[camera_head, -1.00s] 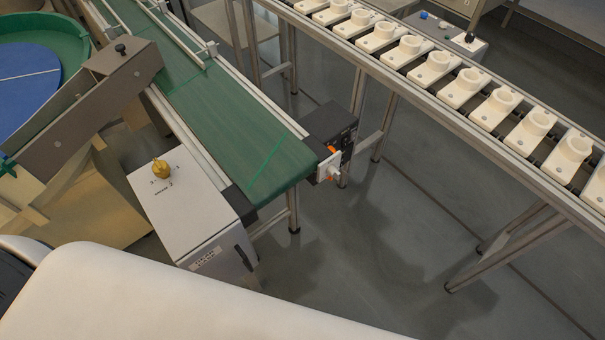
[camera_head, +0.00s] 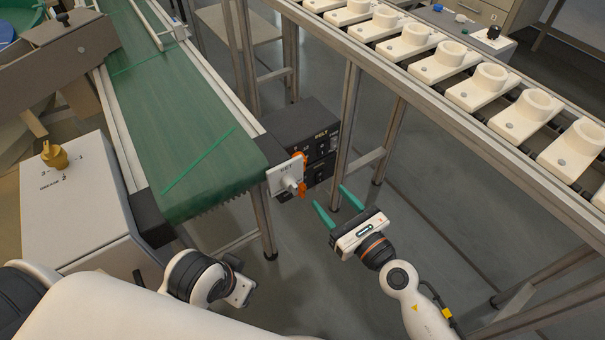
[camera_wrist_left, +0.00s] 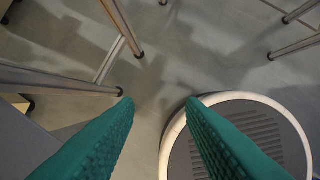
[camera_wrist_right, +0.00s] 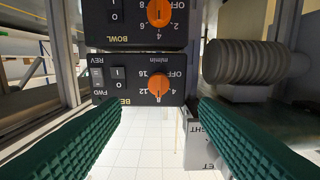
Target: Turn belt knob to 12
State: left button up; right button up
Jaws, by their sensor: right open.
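The belt control box (camera_head: 298,118), black and labelled BELT, sits beside the green conveyor's end. Its orange belt knob (camera_wrist_right: 159,84) shows upside down in the right wrist view, with OFF, 4, 12 and 16 around it. Its light pointer mark appears toward the bottom of the picture; the exact setting is too small to tell. In the head view the knob (camera_head: 298,157) is partly hidden by a white plate. My right gripper (camera_head: 331,197) is open and empty, in front of the boxes and apart from the knob. My left gripper (camera_wrist_left: 160,100) is open and empty over floor.
A bowl control box (camera_wrist_right: 130,22) with its own orange knob is stacked with the belt box. The white SET plate (camera_head: 284,180) stands close by at the conveyor end. A metal frame leg (camera_head: 345,130) stands right of the boxes. A grey box with a brass knob (camera_head: 54,154) is left.

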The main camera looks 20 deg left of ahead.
pick_arm(q)
jog(key=shift+w+d+f+t+b, duration=0.2)
jog(key=shift+w+f+t+b, duration=0.1)
jog(key=shift+w+f+b, duration=0.3)
pick_arm(e)
jog(key=x, duration=1.1)
jog(key=shift+w, duration=0.2)
pick_arm(q)
jog(key=shift+r, duration=0.1)
pick_arm(e)
jog(key=c, duration=1)
jog(key=shift+o, duration=0.2)
pick_arm(q)
jog(key=shift+s, duration=0.15)
